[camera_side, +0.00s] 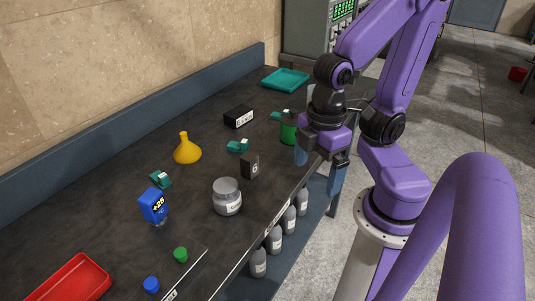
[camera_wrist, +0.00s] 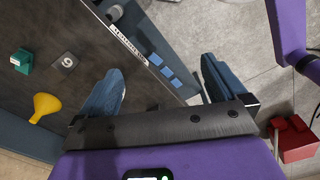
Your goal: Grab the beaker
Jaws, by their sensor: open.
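A container with green contents (camera_side: 289,132), which looks like the beaker, stands on the dark bench near its right edge in the side view. My arm partly covers it. My gripper (camera_side: 318,166) points down at the bench's right edge, in front of that container, with its two blue fingers apart and nothing visible between them. In the wrist view my gripper (camera_wrist: 163,80) is also open, with the bench edge and floor between the fingers. I cannot make out the beaker clearly in that view.
A grey jar (camera_side: 227,198), a black block marked 6 (camera_side: 250,167), a yellow funnel (camera_side: 187,150) and a blue +25 item (camera_side: 153,206) stand on the bench. A teal tray (camera_side: 285,79) is at the back, a red tray (camera_side: 72,279) at the front. Several bottles (camera_side: 275,240) stand below.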

